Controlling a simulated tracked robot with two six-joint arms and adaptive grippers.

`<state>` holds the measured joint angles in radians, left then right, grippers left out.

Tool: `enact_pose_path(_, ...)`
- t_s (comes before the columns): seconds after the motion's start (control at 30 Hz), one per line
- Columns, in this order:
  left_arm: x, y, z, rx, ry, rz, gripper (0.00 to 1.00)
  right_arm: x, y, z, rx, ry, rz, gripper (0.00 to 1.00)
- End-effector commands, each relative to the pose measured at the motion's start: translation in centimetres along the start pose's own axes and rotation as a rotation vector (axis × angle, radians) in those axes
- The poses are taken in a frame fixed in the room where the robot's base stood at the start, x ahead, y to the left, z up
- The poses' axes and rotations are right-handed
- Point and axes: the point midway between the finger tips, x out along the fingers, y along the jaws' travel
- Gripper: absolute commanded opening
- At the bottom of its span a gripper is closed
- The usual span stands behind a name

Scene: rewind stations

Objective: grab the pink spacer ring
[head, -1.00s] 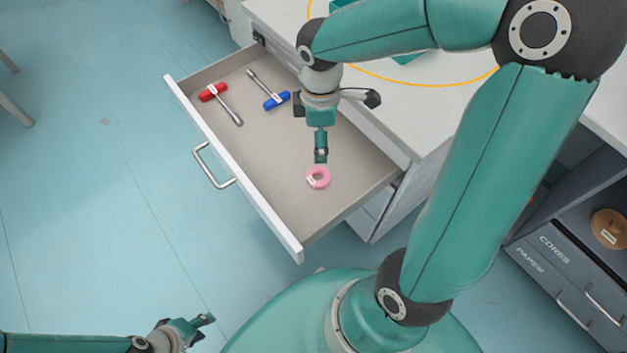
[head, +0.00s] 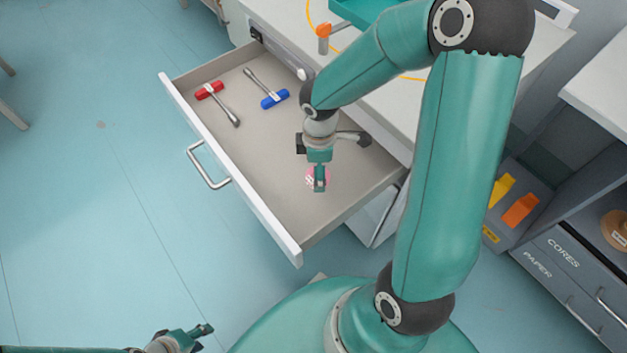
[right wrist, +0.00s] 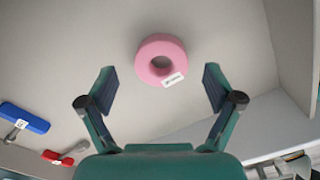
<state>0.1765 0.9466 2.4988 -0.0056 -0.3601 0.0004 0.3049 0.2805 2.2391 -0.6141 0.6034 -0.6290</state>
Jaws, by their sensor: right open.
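The pink spacer ring (head: 310,177) lies flat on the floor of the open drawer (head: 265,150), partly hidden behind my right gripper (head: 319,186) in the head view. In the right wrist view, the ring (right wrist: 146,62) shows whole, with a small white label on its side. My right gripper is open, its two fingers spread left and right of the ring's line and apart from it. The jaws hold nothing. My left gripper (head: 203,334) is low at the bottom left of the head view, away from the drawer; its jaw opening is unclear.
A red-handled tool (head: 210,90) and a blue-handled tool (head: 275,98) lie farther back in the drawer. The drawer's white front (head: 235,175) and side walls surround the ring. A teal tray (head: 372,12) stands on the counter above. The drawer floor around the ring is clear.

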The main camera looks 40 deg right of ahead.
Motion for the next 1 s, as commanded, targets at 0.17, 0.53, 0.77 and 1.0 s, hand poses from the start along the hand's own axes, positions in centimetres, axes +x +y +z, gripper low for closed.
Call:
enact_pose_path(0.17,0.83,-0.3,0.0,0.0,0.0,0.0,0.4,2.04,-0.06,0.07,0.001,-0.001,-0.001,0.9)
enact_pose_path(0.53,0.73,-0.26,0.0,0.0,0.0,0.0,0.4,1.95,-0.03,0.05,0.001,0.0,0.0,0.64)
enact_pose_path(0.77,0.73,-0.26,0.0,0.0,0.0,0.0,0.4,1.94,-0.03,0.04,0.0,0.0,0.0,0.26)
enact_pose_path(1.0,0.7,-0.25,0.0,0.0,0.0,0.0,0.4,1.88,-0.02,0.02,0.0,0.0,0.0,0.26)
